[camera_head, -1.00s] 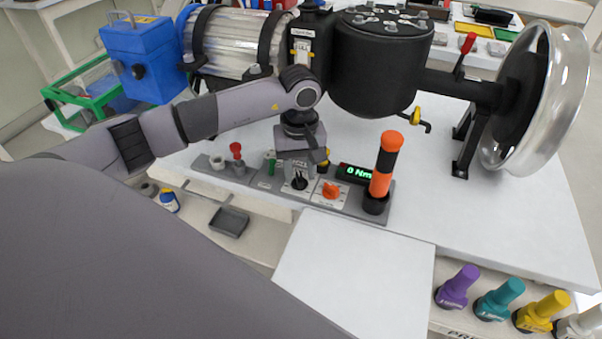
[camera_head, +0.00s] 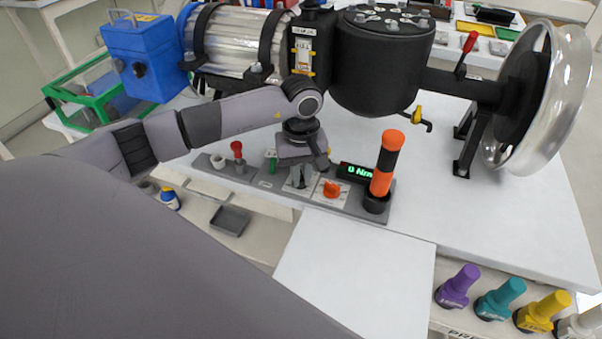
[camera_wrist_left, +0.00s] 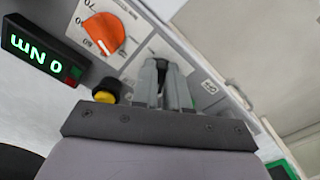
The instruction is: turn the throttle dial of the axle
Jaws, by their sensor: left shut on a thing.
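The control panel (camera_head: 262,187) is a long grey strip on the white bench. My left gripper (camera_head: 299,178) points down at a white plate on it, and it also shows in the wrist view (camera_wrist_left: 167,85). Its fingers are shut on a dark dial, taken as the throttle dial (camera_wrist_left: 160,66), mostly hidden between them; its label is not readable. An orange dial (camera_head: 331,189) with a numbered scale sits just right of the gripper and is free. It shows large in the wrist view (camera_wrist_left: 104,33). My right gripper is not in view.
A display (camera_head: 356,172) reads 0 Nm beside an upright orange and black handle (camera_head: 386,164). A red knob (camera_head: 237,150) stands left on the panel. The axle assembly (camera_head: 385,65) with its wheel (camera_head: 548,95) lies behind. Bare white bench lies to the right.

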